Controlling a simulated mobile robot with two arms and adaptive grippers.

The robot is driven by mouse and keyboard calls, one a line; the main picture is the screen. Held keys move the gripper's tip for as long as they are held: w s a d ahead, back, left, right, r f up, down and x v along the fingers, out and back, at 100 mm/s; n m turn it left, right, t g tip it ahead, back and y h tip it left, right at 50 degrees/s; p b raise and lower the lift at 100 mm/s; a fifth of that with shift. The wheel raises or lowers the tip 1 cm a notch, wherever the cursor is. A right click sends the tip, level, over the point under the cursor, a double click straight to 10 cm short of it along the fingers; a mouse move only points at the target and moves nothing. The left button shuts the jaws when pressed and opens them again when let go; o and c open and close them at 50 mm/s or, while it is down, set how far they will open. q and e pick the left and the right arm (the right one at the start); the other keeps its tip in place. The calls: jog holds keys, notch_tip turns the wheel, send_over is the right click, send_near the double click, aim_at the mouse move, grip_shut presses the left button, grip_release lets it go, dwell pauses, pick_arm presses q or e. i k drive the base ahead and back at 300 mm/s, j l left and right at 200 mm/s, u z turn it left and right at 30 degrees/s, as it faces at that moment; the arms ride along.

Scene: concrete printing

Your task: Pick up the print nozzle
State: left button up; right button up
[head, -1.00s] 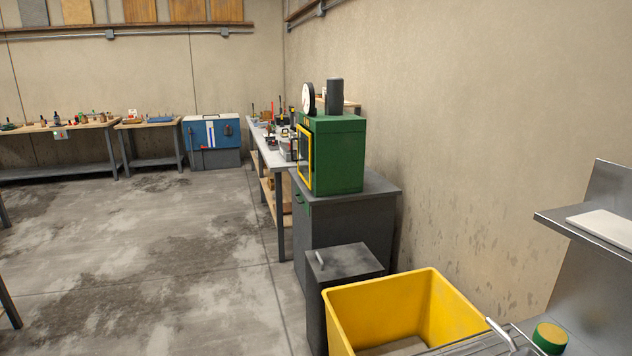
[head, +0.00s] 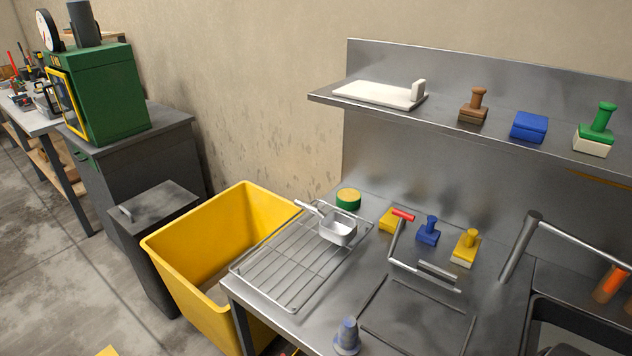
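A small grey-blue tapered piece with a wide round base, which looks like the print nozzle (head: 347,337), stands upright on the steel counter (head: 300,325) near its front edge, at the bottom of the head view. It stands apart from the other things on the counter. Neither of my grippers shows in the head view.
Left of it are a wire rack (head: 290,270) with a metal scoop (head: 338,230) and a yellow bin (head: 185,280). Behind are a red-handled tool (head: 396,240), blue (head: 428,232) and yellow (head: 467,246) blocks. A sink (head: 565,335) with a tap (head: 520,245) is right.

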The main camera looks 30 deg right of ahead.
aim_at(346, 341)
jog(key=z, duration=1.25)
